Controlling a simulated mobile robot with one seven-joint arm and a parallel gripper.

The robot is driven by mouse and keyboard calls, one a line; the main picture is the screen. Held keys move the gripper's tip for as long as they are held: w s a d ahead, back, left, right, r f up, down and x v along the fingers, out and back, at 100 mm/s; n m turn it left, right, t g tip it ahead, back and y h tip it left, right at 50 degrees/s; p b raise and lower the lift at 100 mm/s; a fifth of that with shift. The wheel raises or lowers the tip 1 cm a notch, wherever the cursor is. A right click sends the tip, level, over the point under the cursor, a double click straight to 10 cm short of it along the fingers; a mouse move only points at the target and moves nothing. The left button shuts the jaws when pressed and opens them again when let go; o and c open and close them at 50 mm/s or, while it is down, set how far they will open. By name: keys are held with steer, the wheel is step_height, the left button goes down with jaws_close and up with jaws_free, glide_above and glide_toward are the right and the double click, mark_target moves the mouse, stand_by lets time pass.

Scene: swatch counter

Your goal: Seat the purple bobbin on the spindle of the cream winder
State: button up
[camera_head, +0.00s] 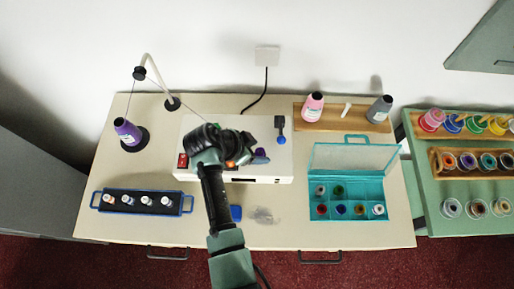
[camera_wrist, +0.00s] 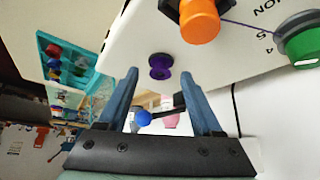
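The purple bobbin (camera_wrist: 160,67) stands on the white-cream top of the winder (camera_wrist: 120,48), just beyond my fingertips in the wrist view. In the head view part of the purple bobbin (camera_head: 261,155) shows beside my gripper (camera_head: 246,154), above the cream winder (camera_head: 193,133). My gripper (camera_wrist: 159,72) is open, its two blue-grey fingers apart with the bobbin centred ahead of the gap. The bobbin looks clear of both fingers. The spindle is not visible, so I cannot tell whether the bobbin is around it.
An orange part (camera_wrist: 200,20) and a green dial (camera_wrist: 302,38) stand near the bobbin. A blue-knobbed lever (camera_head: 281,138) is at the winder's right. The open teal bobbin box (camera_head: 330,218) is right, the blue-edged tray (camera_head: 98,199) left, a purple thread cone (camera_head: 127,131) behind it.

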steer(key=b+v, duration=0.2)
steer(key=v, duration=1.1)
stand_by(0.5)
